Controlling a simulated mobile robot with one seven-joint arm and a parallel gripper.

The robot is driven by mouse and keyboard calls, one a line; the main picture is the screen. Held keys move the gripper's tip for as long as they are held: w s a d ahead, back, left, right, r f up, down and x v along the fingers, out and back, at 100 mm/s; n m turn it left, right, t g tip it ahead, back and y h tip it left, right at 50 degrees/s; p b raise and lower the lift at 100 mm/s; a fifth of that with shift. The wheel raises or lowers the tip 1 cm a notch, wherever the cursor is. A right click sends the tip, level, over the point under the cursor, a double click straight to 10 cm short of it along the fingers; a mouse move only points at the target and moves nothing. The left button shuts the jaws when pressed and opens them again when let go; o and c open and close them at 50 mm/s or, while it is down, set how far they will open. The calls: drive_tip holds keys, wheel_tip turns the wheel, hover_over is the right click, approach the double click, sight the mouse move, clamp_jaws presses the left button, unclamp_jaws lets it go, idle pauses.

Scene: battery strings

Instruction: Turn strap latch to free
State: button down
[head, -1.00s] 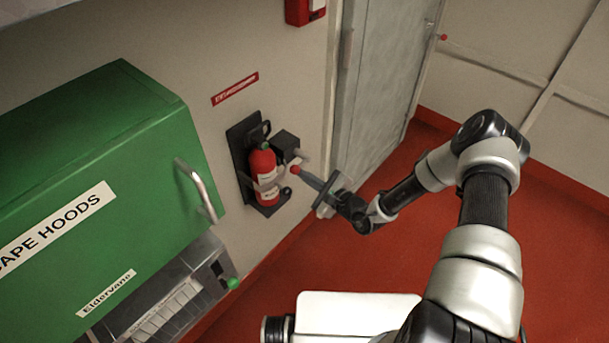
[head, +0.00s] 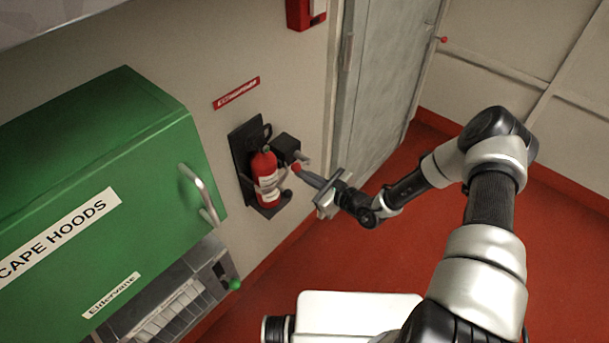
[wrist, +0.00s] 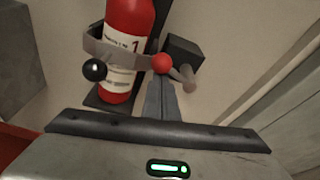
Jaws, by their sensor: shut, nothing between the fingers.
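A red fire extinguisher (head: 265,172) stands in a dark wall bracket (head: 243,150), with a grey strap (wrist: 118,51) around its body. A red ball knob (wrist: 162,63) sits at the strap's right side; it also shows in the head view (head: 295,168). A black ball knob (wrist: 95,70) is at the strap's left front in the wrist view. My gripper (wrist: 160,84) is shut and empty, its fingertips at or just short of the red knob. I cannot tell whether they touch it. In the head view my gripper (head: 302,172) reaches in from the right.
A black box (head: 285,146) with a grey peg (wrist: 187,76) sits right of the extinguisher. A green cabinet (head: 150,140) with a metal handle (head: 198,192) stands at left. A grey door (head: 385,80) is behind my arm. Red floor lies open below.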

sight(310, 159)
drive_tip(key=r+m, duration=0.1)
drive_tip(key=r+m+g+y, duration=0.1)
drive_tip(key=m, duration=0.1)
drive_tip(key=r+m, duration=0.1)
drive_tip(key=m, duration=0.1)
drive_tip(key=shift+w+d, duration=0.2)
drive_tip(key=shift+w, duration=0.1)
drive_tip(key=m, duration=0.1)
drive_tip(key=w+r+m+g+y, duration=0.1)
drive_tip(key=m, duration=0.1)
drive_tip(key=d+m+b, duration=0.1)
drive_tip(key=m, duration=0.1)
drive_tip(key=shift+w+d+r+g+y, duration=0.1)
drive_tip(key=shift+w+r+g+y, duration=0.2)
drive_tip(key=shift+r+y, duration=0.1)
drive_tip(key=shift+w+d+r, duration=0.1)
idle(0.4)
